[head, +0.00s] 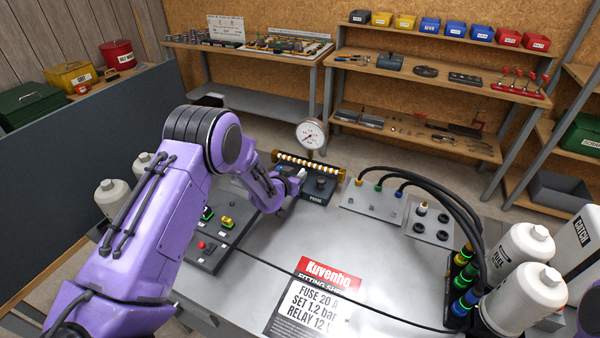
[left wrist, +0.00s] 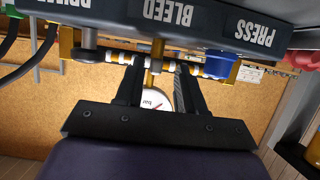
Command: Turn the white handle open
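My left gripper (head: 297,182) reaches over the bench to the left end of a dark block (head: 320,188) with a gauge behind it. In the left wrist view the picture is upside down and the left gripper's two black fingers (left wrist: 158,82) stand apart. A brass stem (left wrist: 157,52) and the gauge (left wrist: 156,102) show in the gap, with no clear grip on anything. A small white piece (head: 302,173) shows at the gripper's tip; I cannot tell whether it is the white handle. A blue knob (left wrist: 222,68) is beside the fingers. My right gripper is out of view.
The dark panel is lettered PRESS and BLEED (left wrist: 168,14). A plate with cable plugs (head: 372,200) stands to the right of the block. Black hoses (head: 450,195) arch to a connector stack (head: 463,280) by white bottles (head: 525,300). The bench middle is mostly clear around a printed sheet (head: 315,300).

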